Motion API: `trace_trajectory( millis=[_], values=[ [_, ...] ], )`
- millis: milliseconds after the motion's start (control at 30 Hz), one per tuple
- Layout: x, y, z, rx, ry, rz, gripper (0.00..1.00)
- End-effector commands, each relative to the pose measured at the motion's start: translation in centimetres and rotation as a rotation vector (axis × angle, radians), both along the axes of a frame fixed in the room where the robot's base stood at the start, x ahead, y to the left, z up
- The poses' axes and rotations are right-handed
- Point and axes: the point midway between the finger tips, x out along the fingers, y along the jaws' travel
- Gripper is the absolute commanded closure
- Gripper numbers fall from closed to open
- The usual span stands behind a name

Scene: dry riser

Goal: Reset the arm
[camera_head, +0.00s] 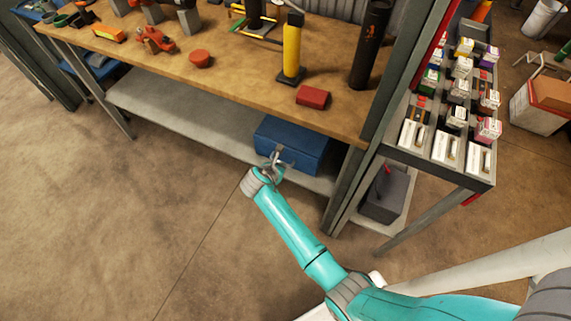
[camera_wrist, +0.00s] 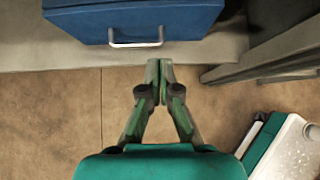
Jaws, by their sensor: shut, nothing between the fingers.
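My gripper (camera_wrist: 159,68) is shut and empty in the wrist view, its fingertips meeting in front of the lower shelf's edge. In the head view my gripper (camera_head: 275,160) is at the end of my teal arm, in front of the blue box on the lower shelf. The blue box (camera_head: 292,143) has a pale metal handle on its front. In the wrist view the box (camera_wrist: 185,18) and its handle (camera_wrist: 136,44) lie beyond the fingertips, apart from them in the picture. Whether the gripper touches the box cannot be told from the head view.
A wooden workbench (camera_head: 235,85) with tools and a red block (camera_head: 312,97) stands above the grey lower shelf (camera_head: 190,122). A grey post (camera_head: 345,185) and a rack of small boxes (camera_head: 437,150) stand at right. The floor (camera_head: 110,220) at left is clear.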

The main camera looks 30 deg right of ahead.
Motion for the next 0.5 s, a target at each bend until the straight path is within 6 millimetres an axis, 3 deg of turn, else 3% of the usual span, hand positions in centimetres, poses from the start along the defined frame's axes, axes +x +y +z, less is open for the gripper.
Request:
trace_trajectory(
  millis=[200, 500],
  values=[
    [-0.68, 0.91, 1.08, 0.0, 0.001, 0.001, 1.0],
    [-0.97, 0.97, 0.98, 0.005, -0.003, -0.001, 1.0]
  ],
)
